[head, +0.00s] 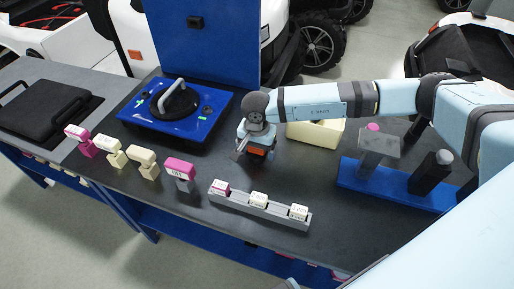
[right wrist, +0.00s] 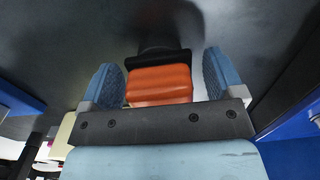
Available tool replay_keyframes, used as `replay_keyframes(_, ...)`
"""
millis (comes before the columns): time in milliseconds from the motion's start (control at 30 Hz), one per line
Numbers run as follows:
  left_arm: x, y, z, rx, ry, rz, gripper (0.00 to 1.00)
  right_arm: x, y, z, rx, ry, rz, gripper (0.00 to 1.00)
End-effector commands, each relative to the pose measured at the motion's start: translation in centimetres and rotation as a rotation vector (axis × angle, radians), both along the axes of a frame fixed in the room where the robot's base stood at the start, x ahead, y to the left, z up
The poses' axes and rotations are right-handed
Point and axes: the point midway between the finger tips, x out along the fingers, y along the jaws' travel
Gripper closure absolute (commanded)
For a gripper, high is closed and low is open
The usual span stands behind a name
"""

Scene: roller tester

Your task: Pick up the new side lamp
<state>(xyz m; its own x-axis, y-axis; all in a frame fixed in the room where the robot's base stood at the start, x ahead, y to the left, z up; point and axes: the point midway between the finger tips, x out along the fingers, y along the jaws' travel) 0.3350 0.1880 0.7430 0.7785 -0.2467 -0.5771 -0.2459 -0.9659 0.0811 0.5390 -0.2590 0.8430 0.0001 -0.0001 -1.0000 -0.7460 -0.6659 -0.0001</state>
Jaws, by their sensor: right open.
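The side lamp, an orange block (right wrist: 160,82) with a black part beside it, lies between the fingers of my right gripper in the right wrist view. A small orange patch of it (head: 257,151) shows under that gripper in the head view, mostly hidden. My right gripper (right wrist: 160,66) is open around the lamp, with a narrow gap visible on each side; it points down over the dark table in the head view (head: 252,152). My left gripper is not in view.
A blue tester (head: 154,122) with a black roller stands left on the dark table (head: 225,170). A grey rack (head: 250,205) holds several small blocks in front. Several pink and cream blocks stand along the left edge. A cream box (head: 318,133) and a blue stand (head: 390,188) lie right.

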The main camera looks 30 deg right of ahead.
Motion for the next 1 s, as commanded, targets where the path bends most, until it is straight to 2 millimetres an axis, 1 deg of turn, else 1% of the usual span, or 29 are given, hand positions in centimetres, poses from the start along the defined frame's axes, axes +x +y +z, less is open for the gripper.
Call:
replay_keyframes(33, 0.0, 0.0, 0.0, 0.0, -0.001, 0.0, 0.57, 0.0, 0.0, 0.0, 0.0, 0.0, 0.0, 0.13)
replay_keyframes(67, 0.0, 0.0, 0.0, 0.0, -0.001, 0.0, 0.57, 0.0, 0.0, 0.0, 0.0, 0.0, 0.0, 0.2)
replay_keyframes(100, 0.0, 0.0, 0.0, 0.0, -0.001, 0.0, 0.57, 0.0, 0.0, 0.0, 0.0, 0.0, 0.0, 0.29)
replay_keyframes(167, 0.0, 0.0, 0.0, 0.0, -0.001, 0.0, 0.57, 0.0, 0.0, 0.0, 0.0, 0.0, -0.001, 0.43)
replay_keyframes(200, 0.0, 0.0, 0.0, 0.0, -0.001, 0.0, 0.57, 0.0, 0.0, 0.0, 0.0, 0.0, -0.001, 0.52)
replay_keyframes(267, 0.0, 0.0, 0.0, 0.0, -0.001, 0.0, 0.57, 0.0, 0.0, 0.0, 0.0, 0.0, -0.001, 0.66)
replay_keyframes(300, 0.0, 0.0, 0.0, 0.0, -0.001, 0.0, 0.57, 0.0, 0.0, 0.0, 0.0, 0.0, -0.001, 0.67)
replay_keyframes(533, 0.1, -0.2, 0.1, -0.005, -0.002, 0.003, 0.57, 0.0, 0.0, 0.1, 0.0, 0.0, -0.001, 0.67)
replay_keyframes(667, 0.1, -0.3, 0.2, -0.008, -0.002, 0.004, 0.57, 0.0, 0.0, 0.6, 0.0, 0.0, -0.001, 0.67)
replay_keyframes(767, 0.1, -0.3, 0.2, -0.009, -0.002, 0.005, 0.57, 0.1, 0.0, 1.5, 0.001, -0.001, -0.001, 0.67)
replay_keyframes(867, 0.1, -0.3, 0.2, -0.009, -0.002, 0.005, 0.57, 0.1, -0.1, 3.1, 0.001, -0.004, -0.002, 0.67)
replay_keyframes(967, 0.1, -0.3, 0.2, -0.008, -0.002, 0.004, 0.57, 0.1, 0.0, 5.4, 0.001, -0.004, -0.001, 0.67)
replay_keyframes(1000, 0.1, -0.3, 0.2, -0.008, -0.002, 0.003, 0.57, 0.1, 0.0, 6.4, 0.0, -0.005, 0.001, 0.67)
